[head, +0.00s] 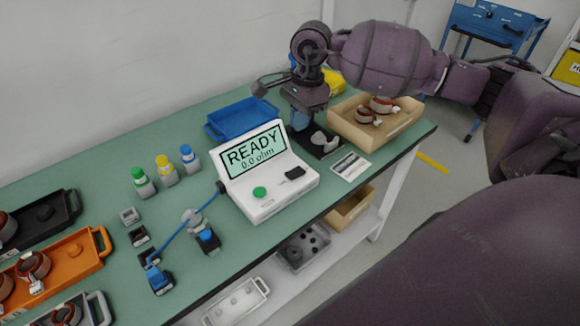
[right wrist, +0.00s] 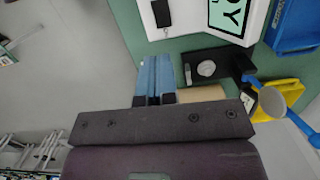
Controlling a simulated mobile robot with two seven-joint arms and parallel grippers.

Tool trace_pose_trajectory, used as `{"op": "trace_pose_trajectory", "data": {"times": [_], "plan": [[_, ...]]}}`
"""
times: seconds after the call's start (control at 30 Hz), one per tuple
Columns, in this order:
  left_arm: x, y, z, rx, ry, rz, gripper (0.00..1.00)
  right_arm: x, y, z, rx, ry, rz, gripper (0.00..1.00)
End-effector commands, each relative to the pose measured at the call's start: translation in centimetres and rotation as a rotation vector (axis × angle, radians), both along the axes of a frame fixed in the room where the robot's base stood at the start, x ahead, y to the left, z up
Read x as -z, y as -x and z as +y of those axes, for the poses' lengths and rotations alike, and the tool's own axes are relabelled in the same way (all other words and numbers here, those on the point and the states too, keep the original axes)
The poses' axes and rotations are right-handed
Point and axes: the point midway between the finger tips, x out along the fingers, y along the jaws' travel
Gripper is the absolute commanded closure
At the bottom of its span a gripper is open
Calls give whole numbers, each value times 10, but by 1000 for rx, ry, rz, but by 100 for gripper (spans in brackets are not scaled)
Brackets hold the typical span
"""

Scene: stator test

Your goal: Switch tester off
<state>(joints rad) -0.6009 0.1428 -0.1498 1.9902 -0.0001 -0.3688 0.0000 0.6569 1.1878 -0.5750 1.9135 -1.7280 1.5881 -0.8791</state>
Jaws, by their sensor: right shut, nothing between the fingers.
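The tester (head: 265,190) is a white box on the green table. Its screen (head: 253,149) is lit and reads READY, 0.0 ohm. On its front are a round green button (head: 260,193) and a black switch (head: 295,173). In the right wrist view the black switch (right wrist: 161,13) shows near the top, with part of the screen (right wrist: 229,14). My right gripper (head: 299,122) is just right of and behind the tester, apart from the switch. In the right wrist view its blue fingers (right wrist: 155,60) are together and empty. My left gripper is in neither view.
A blue tray (head: 240,119) lies behind the tester and a tan box (head: 401,122) of coils to the right. A black stand (head: 325,147) and a white card (head: 350,166) lie beside the tester. Several coloured-cap bottles (head: 165,169) and a blue probe lead (head: 185,226) are left.

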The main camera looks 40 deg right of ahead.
Motion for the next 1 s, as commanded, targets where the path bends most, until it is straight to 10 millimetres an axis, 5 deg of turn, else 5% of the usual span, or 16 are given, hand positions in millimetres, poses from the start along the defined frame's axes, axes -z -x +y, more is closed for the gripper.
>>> {"op": "trace_pose_trajectory", "data": {"times": [0.57,1.0], "plan": [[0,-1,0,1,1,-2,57,5,3,-1,-44,8,13,100],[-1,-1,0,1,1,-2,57,72,4,8,-42,7,15,100]]}}
